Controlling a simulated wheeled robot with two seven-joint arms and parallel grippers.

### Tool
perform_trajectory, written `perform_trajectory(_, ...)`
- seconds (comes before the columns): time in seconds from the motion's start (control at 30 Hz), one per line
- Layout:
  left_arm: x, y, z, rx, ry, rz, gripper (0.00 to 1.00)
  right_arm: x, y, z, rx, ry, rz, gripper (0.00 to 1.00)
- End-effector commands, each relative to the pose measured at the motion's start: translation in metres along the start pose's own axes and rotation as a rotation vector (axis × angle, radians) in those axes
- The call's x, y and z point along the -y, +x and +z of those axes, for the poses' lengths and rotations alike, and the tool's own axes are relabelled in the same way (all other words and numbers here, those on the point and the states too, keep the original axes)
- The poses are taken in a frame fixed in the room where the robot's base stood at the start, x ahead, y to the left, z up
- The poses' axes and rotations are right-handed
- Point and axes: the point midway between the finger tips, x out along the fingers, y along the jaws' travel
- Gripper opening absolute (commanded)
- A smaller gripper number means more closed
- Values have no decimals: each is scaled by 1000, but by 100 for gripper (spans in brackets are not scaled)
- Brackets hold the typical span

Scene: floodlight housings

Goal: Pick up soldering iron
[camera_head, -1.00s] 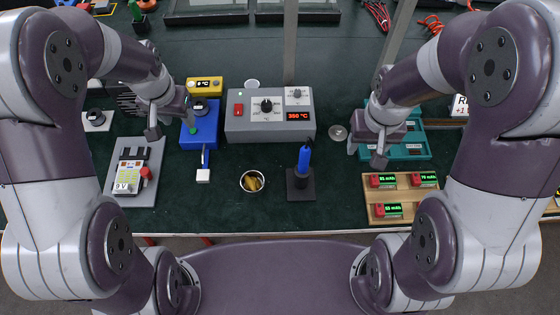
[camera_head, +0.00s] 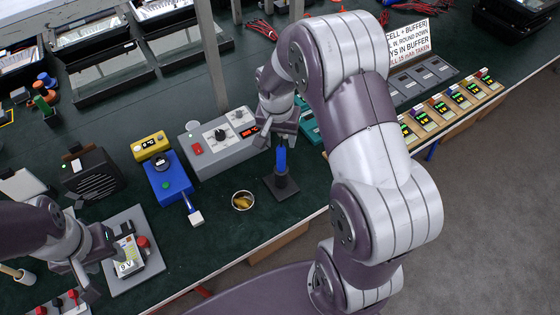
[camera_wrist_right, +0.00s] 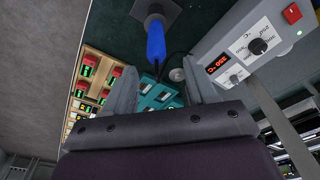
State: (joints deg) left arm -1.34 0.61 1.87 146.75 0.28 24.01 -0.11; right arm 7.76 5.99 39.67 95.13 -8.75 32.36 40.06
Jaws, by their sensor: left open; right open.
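The soldering iron (camera_head: 281,160) has a blue handle and stands upright in a dark holder with a square base (camera_head: 281,188). In the right wrist view the blue handle (camera_wrist_right: 155,42) shows beyond the gap between my fingers, roughly in line with it. My right gripper (camera_head: 283,136) is open and empty, close to the top of the handle; whether it touches cannot be told. In the right wrist view both fingers of the right gripper (camera_wrist_right: 162,90) are spread apart. My left gripper (camera_head: 92,272) is open, far left beside the 9 V battery device (camera_head: 128,262).
The grey soldering station (camera_head: 215,145) stands just left of the iron. A small round cup of brass wool (camera_head: 243,201) sits left of the holder. A blue device (camera_head: 167,178) and yellow box (camera_head: 150,146) are further left. A teal tray (camera_head: 308,125) lies behind my right arm.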

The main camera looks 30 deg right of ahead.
Motion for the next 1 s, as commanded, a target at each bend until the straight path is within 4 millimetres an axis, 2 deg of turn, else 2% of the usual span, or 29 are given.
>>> perform_trajectory(0.1, 0, -4, 0, 0, 0, 0, 47, 0, 21, 0, 2, -2, 1, 57)
perform_trajectory(0.27, 0, -9, -1, 0, 0, 0, 47, -3, 39, 2, 3, -2, 2, 57)
perform_trajectory(0.5, 0, -16, -2, 0, 1, 0, 47, -7, 80, 5, 1, -2, -1, 57)
perform_trajectory(0.73, 0, -15, -2, 0, 1, 0, 47, -7, 84, 4, -1, -3, -2, 57)
perform_trajectory(0.77, 0, -15, -2, 0, 1, 0, 47, -7, 84, 4, -1, -3, -2, 50)
perform_trajectory(0.9, 0, -15, -2, 0, 1, 0, 47, -7, 83, 4, -1, -3, -2, 4)
perform_trajectory(0.93, 0, -15, -2, 0, 1, 0, 47, -7, 83, 4, -1, -3, -2, 0)
perform_trajectory(1.0, 0, -15, -2, 0, 1, 0, 47, -7, 83, 4, -1, -3, -2, 0)
